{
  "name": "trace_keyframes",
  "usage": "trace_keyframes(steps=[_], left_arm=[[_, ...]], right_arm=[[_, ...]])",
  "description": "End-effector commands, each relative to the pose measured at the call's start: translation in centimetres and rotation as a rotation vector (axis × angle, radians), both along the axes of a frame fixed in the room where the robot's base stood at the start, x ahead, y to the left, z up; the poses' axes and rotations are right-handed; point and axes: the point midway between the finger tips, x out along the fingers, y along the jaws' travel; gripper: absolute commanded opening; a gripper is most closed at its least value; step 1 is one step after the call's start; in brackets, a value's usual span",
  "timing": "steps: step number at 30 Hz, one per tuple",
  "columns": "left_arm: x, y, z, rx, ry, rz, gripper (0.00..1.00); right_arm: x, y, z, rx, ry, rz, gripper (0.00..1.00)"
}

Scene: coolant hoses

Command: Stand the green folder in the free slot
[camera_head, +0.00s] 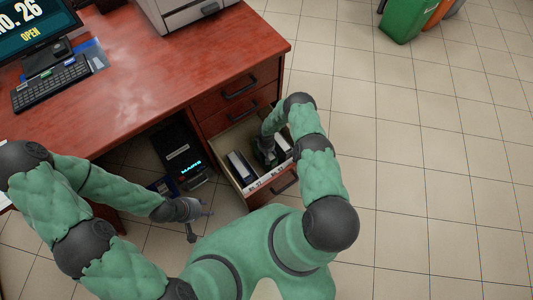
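An open drawer (227,177) in the red desk holds upright folders. One dark blue and white folder (239,167) stands on its left side, and a dark and white one (284,144) stands on its right side. My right gripper (268,158) reaches down into the drawer between them. Its fingertips are small and partly hidden, so I cannot tell whether it holds anything. No green folder can be made out. My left gripper (202,225) is outside the drawer at lower left, with its fingers spread apart and nothing between them.
The red desk (150,70) carries a monitor (35,25), a keyboard (50,83) and a grey machine (190,12). A black computer case (178,150) stands under it. Green (405,18) and orange (436,12) bins stand at top right. The tiled floor (430,170) on the right is clear.

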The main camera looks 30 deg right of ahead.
Motion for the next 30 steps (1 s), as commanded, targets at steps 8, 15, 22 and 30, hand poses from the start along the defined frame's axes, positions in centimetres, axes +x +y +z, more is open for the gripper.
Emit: trace_keyframes(steps=[8, 15, 22, 30], left_arm=[[0.0, 0.0, 0.1, 0.0, -0.001, 0.0, 0.4], [0.0, 0.0, 0.1, 0.0, -0.001, 0.0, 0.4], [0.0, 0.0, 0.1, 0.0, -0.001, 0.0, 0.4], [0.0, 0.0, 1.2, 0.0, 0.0, 0.0, 0.4]], right_arm=[[0.1, -0.1, 0.1, -0.001, -0.002, -0.001, 0.03], [0.0, 0.0, -0.1, 0.0, -0.001, 0.0, 0.86], [0.1, -0.1, -0.1, -0.001, -0.001, 0.0, 0.86], [0.2, -0.1, 2.0, -0.002, -0.003, 0.001, 0.86]])
